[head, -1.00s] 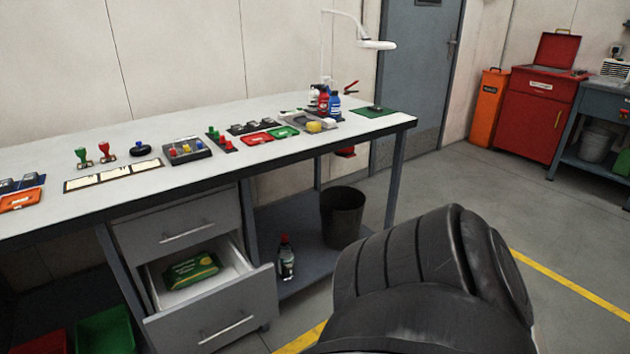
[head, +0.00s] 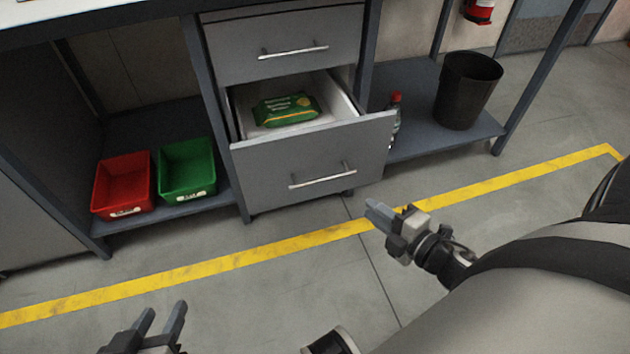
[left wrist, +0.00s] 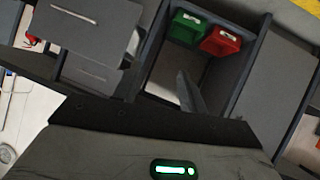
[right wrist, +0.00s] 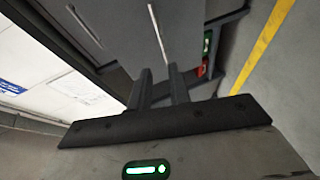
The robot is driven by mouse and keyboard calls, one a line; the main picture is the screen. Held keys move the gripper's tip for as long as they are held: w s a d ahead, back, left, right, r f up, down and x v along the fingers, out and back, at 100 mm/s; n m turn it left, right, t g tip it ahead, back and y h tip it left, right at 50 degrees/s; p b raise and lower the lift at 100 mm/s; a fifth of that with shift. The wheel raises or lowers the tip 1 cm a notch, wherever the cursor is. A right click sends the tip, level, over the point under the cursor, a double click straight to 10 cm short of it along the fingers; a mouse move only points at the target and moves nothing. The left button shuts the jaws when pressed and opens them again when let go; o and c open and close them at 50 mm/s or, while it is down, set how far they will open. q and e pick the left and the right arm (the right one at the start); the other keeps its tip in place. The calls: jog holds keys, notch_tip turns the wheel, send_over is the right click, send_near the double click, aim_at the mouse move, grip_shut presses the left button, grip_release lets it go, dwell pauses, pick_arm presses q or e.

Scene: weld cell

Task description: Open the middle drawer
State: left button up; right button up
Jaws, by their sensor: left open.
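A grey drawer unit under the workbench has an upper drawer (head: 285,42), closed, with a bar handle (head: 293,52). Below it a drawer (head: 290,170) stands pulled out, with its own bar handle (head: 322,175). A green pack (head: 286,109) lies inside. Whether another drawer sits behind or under its front is hidden. My left gripper (head: 160,318) is open and empty, low at the front left, away from the unit. My right gripper (head: 372,215) is in front and right of the pulled-out drawer, apart from its handle; its fingers (right wrist: 158,82) stand apart, empty.
A red bin (head: 123,185) and a green bin (head: 187,170) sit on the low shelf at left. A bottle (head: 394,115) and a black waste bin (head: 467,90) stand on the right shelf. A yellow line (head: 200,270) crosses the clear floor.

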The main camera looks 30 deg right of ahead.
aim_at(328, 180)
jog(key=shift+n, duration=0.3)
jog(key=b+x, duration=0.2)
jog(key=x, duration=1.3)
jog(key=shift+w+f+b, duration=0.2)
jog(key=shift+w+b, duration=0.1)
jog(key=shift+b, duration=0.05)
pick_arm(q)
jog(key=shift+w+d+r+t+h, duration=0.1)
jog(key=shift+d+r+t+h, duration=0.15)
jog(key=shift+r+t, duration=0.2)
jog(key=shift+w+d+r+t+h, duration=0.1)
jog(key=shift+d+r+t+h, duration=0.2)
jog(key=shift+r, duration=0.25)
pick_arm(e)
jog(key=shift+w, duration=0.15)
pick_arm(q)
jog(key=shift+s+a, duration=0.1)
pick_arm(e)
grip_shut()
